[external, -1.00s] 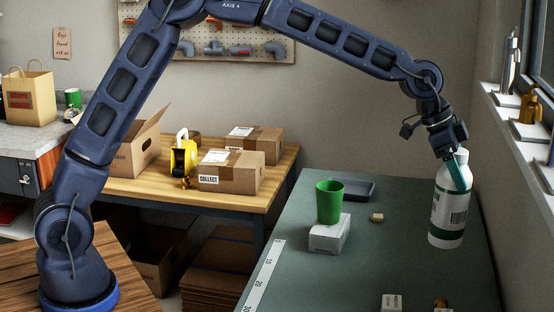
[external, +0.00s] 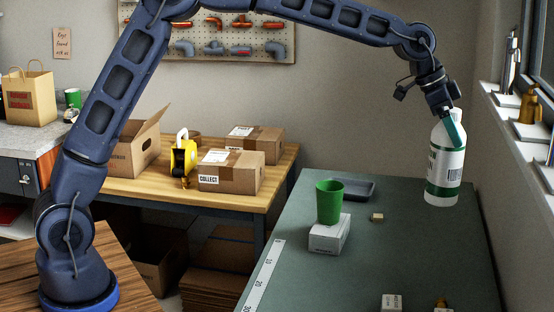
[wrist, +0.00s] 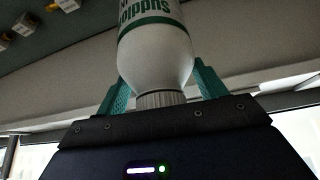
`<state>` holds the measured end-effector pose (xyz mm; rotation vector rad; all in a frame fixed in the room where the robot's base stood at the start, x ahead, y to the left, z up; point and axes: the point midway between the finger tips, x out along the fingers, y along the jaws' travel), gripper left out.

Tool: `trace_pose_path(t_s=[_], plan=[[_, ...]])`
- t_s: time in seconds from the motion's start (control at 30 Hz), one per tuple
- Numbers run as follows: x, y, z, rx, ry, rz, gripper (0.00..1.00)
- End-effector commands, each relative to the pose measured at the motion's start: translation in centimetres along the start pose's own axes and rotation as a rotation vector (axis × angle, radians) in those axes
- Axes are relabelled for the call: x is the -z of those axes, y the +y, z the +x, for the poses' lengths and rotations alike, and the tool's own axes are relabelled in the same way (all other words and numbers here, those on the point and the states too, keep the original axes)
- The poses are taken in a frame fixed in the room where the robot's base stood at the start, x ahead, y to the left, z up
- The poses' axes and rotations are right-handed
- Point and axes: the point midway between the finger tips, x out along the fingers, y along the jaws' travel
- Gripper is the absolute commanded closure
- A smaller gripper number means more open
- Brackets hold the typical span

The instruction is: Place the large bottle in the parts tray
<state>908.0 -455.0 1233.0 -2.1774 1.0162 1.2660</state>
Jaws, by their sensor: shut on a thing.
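The large bottle (external: 443,170) is white with green bands and a ribbed white cap. My gripper (external: 452,127) is shut on it near the top, with teal fingers on either side of its shoulder. The bottle hangs nearly upright at the right rear of the green table; whether its base touches the table I cannot tell. In the wrist view the bottle (wrist: 155,58) shows with its neck between the gripper's fingers (wrist: 160,88). The parts tray (external: 352,189) is a shallow dark grey tray at the table's back, left of the bottle. It looks empty, partly hidden by a green cup.
The green cup (external: 329,202) stands on a white box (external: 329,234) in front of the tray. A small tan block (external: 377,217) lies between tray and bottle. A window ledge (external: 520,150) runs along the right. The table's middle right is clear.

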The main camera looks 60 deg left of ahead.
Motion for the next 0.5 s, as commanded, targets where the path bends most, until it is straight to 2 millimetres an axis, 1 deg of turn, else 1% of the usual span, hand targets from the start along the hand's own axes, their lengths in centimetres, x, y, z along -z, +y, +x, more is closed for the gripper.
trace_pose_path(t_s=[0.03,0.1,0.27,0.5], plan=[[-0.5,-2.0,-0.5,0.017,0.003,-0.025,1.00],[-1.3,-4.4,-1.0,0.035,0.003,-0.057,1.00],[-3.4,-9.8,-2.3,0.078,0.002,-0.135,1.00],[-7.1,-17.6,-4.5,0.142,0.003,-0.247,1.00]])
